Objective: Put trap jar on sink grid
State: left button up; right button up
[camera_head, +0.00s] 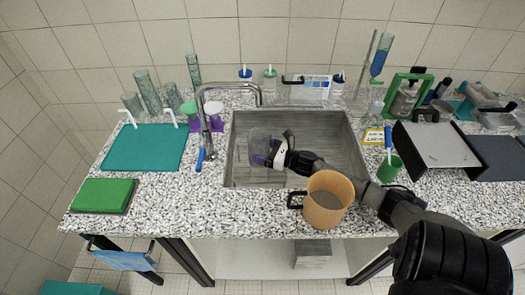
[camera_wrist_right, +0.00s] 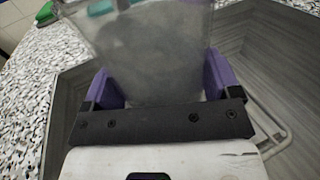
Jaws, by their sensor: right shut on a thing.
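The trap jar (camera_head: 259,146) is a clear, greyish container over the left part of the sink (camera_head: 325,135) in the head view. My right gripper (camera_head: 272,155) reaches in from the right and is shut on it. In the right wrist view the jar (camera_wrist_right: 150,55) sits between the purple fingers of my gripper (camera_wrist_right: 158,85), and its top runs out of the frame. A pale wire bar, seemingly part of the sink grid (camera_wrist_right: 279,128), shows low at the right in the wrist view. I cannot tell whether the jar touches anything below. My left gripper is out of view.
An orange-brown mug (camera_head: 327,201) stands at the sink's front edge, close to my right forearm. The tap (camera_head: 207,108) stands at the sink's left. Teal (camera_head: 145,147) and green mats (camera_head: 103,195) lie further left. A black-sided tray (camera_head: 438,145) stands at the right.

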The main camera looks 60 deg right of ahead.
aim_at(269, 153)
jog(key=shift+f, duration=0.15)
jog(key=o, duration=1)
jog(key=shift+s+r, duration=0.2)
jog(key=s+p, duration=0.1)
jog(key=s, duration=0.1)
jog(key=s+p, duration=0.1)
jog(key=s, duration=0.1)
jog(key=shift+s+d+p, duration=0.1)
jog(key=shift+d+p, duration=0.2)
jog(key=shift+p, duration=0.05)
jog(key=shift+s+d, duration=0.1)
jog(key=shift+s, duration=0.3)
